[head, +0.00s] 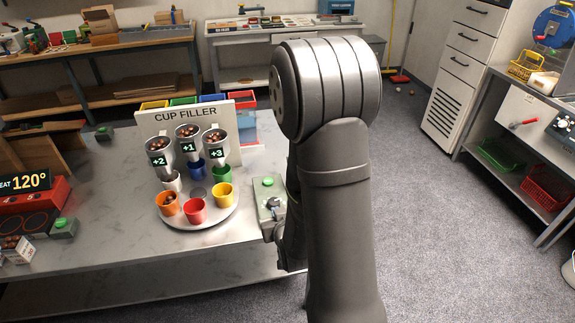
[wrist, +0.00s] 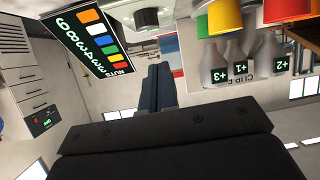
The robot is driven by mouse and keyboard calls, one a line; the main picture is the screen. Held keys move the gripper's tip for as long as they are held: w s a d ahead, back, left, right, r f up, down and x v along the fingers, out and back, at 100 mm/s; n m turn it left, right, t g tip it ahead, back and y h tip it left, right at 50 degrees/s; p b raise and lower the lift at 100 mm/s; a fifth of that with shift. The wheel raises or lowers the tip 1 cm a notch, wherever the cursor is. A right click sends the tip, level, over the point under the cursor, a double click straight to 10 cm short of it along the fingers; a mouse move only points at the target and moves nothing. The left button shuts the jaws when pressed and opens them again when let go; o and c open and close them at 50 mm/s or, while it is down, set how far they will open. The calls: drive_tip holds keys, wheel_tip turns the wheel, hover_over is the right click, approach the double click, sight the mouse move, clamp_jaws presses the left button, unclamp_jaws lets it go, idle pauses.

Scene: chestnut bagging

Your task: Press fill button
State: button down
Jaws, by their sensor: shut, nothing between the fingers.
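A grey control box (head: 270,215) with a green button (head: 267,181) and a dark round knob (head: 273,202) stands at the right end of the marble table. The cup filler (head: 186,116) has three chestnut-filled funnels marked +2, +1 and +3. Below them a round white tray (head: 188,224) carries orange (head: 166,204), red (head: 195,210), yellow (head: 222,194), green, blue and white cups. The orange cup holds chestnuts. My gripper (wrist: 158,70) shows in the wrist view with its dark fingers shut and empty; my arm hides it in the head view. I see no contact with the button.
In the wrist view a dark NUTS panel (wrist: 88,33) shows coloured squares and numbers near a knob. A red heater (head: 30,208) reading 120° and another green button (head: 59,223) sit at the table's left. Marble is clear between heater and tray.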

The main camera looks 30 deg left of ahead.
drive_tip(key=a+f+n+g, duration=0.2)
drive_tip(key=a+n+g, duration=0.1)
drive_tip(key=a+n, duration=0.35)
drive_tip(key=n+h, duration=0.4)
drive_tip(key=n, duration=0.7)
approach(267, 183)
drive_tip(key=s+a, duration=0.2)
drive_tip(key=a, duration=0.1)
drive_tip(key=shift+s+a+r, duration=0.1)
drive_tip(key=shift+s, duration=0.25)
drive_tip(key=w+a+r+n+t+h, duration=0.1)
drive_tip(key=w+r+n+t+h, duration=0.1)
drive_tip(key=w+r, duration=0.3)
drive_tip(key=shift+w+n+t, duration=0.5)
drive_tip(key=shift+w+n, duration=0.35)
drive_tip(key=shift+w, duration=0.15)
drive_tip(key=shift+a, duration=0.1)
drive_tip(key=shift+f, duration=4.3)
drive_tip(key=shift+f, duration=0.2)
